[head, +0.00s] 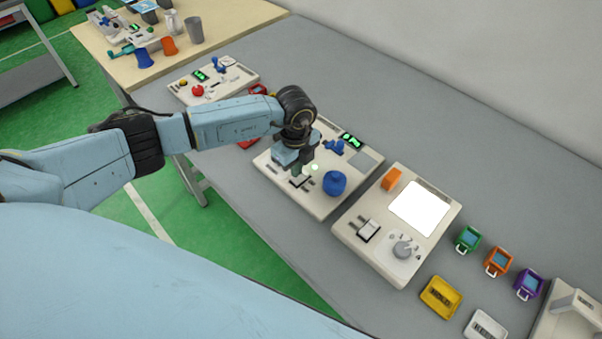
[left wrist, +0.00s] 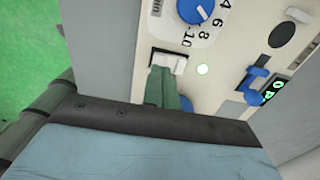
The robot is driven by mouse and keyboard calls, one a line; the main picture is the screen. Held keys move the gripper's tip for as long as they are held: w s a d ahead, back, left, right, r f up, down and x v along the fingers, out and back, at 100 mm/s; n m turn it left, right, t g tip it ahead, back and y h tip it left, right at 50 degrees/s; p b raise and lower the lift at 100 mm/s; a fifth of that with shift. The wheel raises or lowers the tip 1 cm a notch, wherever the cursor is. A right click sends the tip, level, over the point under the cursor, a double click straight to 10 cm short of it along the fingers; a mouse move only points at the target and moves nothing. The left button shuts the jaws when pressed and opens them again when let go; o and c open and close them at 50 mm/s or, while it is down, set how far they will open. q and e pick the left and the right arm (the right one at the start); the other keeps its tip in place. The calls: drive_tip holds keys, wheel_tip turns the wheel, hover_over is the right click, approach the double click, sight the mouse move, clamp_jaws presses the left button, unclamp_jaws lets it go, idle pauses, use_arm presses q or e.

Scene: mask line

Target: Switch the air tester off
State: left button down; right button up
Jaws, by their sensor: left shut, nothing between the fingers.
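The cream panel under my left gripper, most likely the air tester (head: 275,172), has a blue knob (head: 335,183), a blue valve-like part (head: 334,147) and a lit green display (head: 351,141). My left gripper (head: 299,172) is shut and empty, pointing down at the switch area. Its green fingertips (left wrist: 163,76) are right at the switch's lower edge; I cannot tell whether they touch. My right gripper is not in view.
A second cream device (head: 345,232) with a bright screen, rocker switch and grey dial stands to the right. Another panel (head: 180,84) with a red button is behind my arm. Yellow (head: 440,297) and white trays and small coloured items lie at the right front.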

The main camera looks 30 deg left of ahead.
use_arm(q)
drive_tip(key=shift+f+b, duration=0.65)
drive_tip(key=shift+f, duration=0.3)
idle(0.6)
wheel_tip(320, 180, up, 7)
drive_tip(key=p, duration=0.6)
drive_tip(key=shift+r, duration=0.1)
idle(0.3)
